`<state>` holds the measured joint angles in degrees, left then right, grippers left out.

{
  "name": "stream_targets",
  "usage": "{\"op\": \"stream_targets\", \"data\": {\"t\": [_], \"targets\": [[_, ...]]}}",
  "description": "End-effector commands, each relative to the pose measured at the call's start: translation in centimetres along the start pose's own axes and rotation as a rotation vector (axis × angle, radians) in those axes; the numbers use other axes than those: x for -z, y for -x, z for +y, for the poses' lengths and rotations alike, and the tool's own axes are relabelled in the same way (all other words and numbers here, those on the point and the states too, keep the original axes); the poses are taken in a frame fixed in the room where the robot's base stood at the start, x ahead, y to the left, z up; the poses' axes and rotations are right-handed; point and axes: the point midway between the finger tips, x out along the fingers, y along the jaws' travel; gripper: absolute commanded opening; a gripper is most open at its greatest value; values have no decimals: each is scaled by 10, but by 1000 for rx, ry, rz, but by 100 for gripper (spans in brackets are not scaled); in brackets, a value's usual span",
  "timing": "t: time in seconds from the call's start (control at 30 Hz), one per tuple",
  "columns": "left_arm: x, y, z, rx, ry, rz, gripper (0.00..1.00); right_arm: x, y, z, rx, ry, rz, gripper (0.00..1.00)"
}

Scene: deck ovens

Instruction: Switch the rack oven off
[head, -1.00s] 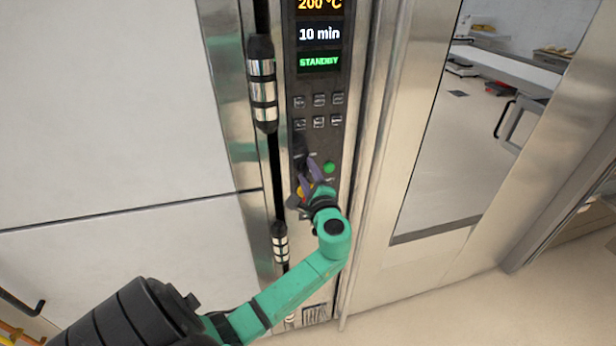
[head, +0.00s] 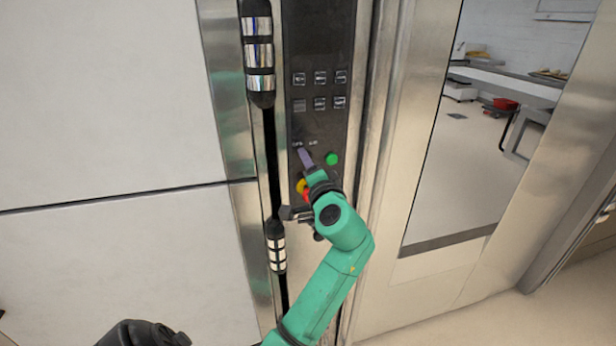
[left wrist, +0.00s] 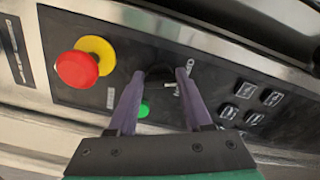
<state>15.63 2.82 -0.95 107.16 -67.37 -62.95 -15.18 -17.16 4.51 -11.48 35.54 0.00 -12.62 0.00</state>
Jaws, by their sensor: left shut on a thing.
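The rack oven's dark control panel (head: 318,115) stands upright between steel frames in the head view. My left gripper (head: 304,157) is at its lower part, just below small white lettering. In the left wrist view my left gripper (left wrist: 163,76) has its two purple fingers on either side of a black rotary switch (left wrist: 160,73) and is shut on it. The switch is mostly hidden by the fingers in the head view, and its exact pointing direction is unclear. A green button (head: 331,159) sits right of the fingers; it also shows in the wrist view (left wrist: 143,110). My right gripper is out of view.
A red emergency stop (left wrist: 77,70) on a yellow collar (left wrist: 101,50) is close to the fingers. Several small push buttons (head: 320,78) are above. A vertical handle (head: 258,55) runs left of the panel. The glass door (head: 475,150) is to the right.

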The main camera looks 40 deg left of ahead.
Motion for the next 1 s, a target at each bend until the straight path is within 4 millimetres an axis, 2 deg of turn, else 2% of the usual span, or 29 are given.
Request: {"op": "stream_targets", "data": {"t": [0.03, 0.23, 0.83, 0.87, 0.9, 0.93, 1.0], "targets": [[-2, 0, 5, -3, 29, 0, 0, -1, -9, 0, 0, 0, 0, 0], [-1, 0, 4, -3, 112, -1, 0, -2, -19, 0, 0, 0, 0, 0], [0, 0, 2, -3, 154, -1, 0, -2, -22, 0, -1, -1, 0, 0], [0, 0, 2, -3, 154, -1, 61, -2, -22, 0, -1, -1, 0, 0], [0, 0, 1, -3, 154, -1, 77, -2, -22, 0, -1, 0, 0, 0], [0, 0, 1, -3, 154, -1, 80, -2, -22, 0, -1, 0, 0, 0], [0, 0, 1, -2, 153, -1, 80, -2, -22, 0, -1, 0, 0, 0]]}}
